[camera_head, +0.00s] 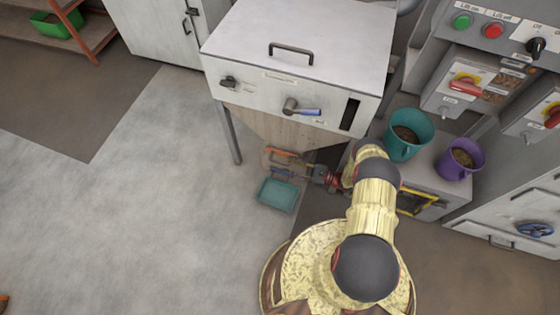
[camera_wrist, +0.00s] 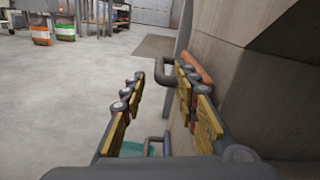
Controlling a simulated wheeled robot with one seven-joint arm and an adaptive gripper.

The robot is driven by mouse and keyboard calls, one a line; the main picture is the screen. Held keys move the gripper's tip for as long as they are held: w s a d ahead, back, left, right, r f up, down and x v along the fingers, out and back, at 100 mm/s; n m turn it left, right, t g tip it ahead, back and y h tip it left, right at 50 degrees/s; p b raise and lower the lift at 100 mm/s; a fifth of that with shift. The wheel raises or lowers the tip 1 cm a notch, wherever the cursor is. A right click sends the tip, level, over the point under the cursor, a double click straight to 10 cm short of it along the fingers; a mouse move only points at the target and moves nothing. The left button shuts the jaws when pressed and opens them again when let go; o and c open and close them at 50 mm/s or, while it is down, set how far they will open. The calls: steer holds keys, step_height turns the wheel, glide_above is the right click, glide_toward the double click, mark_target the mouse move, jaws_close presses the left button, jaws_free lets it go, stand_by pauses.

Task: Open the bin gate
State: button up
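The pale bin (camera_head: 295,50) stands at the upper middle of the head view, with a tapered hopper (camera_head: 280,128) below its front panel. My gripper (camera_head: 285,164) is low beneath the hopper, pointing left. In the wrist view its two fingers (camera_wrist: 160,75) are apart with a clear gap. A dark looped handle (camera_wrist: 166,66) shows at the fingertips, close to the right finger. I cannot tell whether it touches. An orange bar (camera_wrist: 199,66) lies just behind the right finger, beside the grey hopper wall. The gate plate itself cannot be made out clearly.
A teal tray (camera_head: 278,195) lies on the floor below my gripper. A teal bucket (camera_head: 408,132) and a purple bucket (camera_head: 461,159) stand on a machine at the right. A bin leg (camera_head: 228,138) stands left of the hopper. Floor to the left is clear.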

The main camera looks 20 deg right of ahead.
mark_target(281, 163)
steer(key=b+x, duration=0.1)
steer(key=x, duration=0.5)
steer(key=shift+c, duration=1.4)
steer(key=shift+d, duration=0.1)
jaws_close()
